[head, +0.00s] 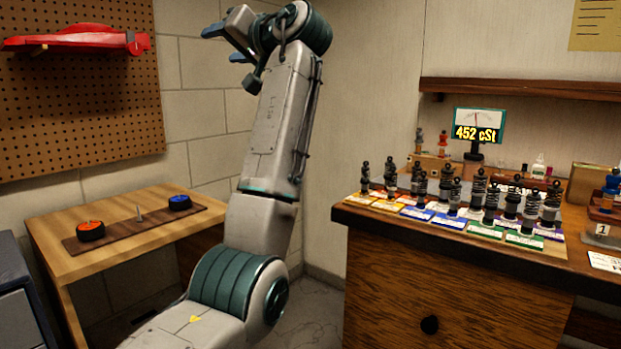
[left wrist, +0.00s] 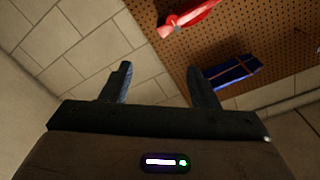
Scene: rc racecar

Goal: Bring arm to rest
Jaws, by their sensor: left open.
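My left arm rises through the middle of the head view, with its upper link upright and bent over at the top. My left gripper (head: 226,42) is at the top of the head view, pointing left, high above the tables. In the left wrist view the left gripper (left wrist: 158,85) is open, with its two fingers apart and nothing between them. Beyond the fingers are the block wall and the pegboard. My right gripper is not in either view.
A pegboard (head: 80,110) with a red car body (head: 78,39) hangs at left. A small wooden table (head: 135,262) holds a red and a blue disc. A wooden cabinet (head: 440,290) at right carries several shock absorbers on coloured cards and a display (head: 478,127) reading 452 cSt.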

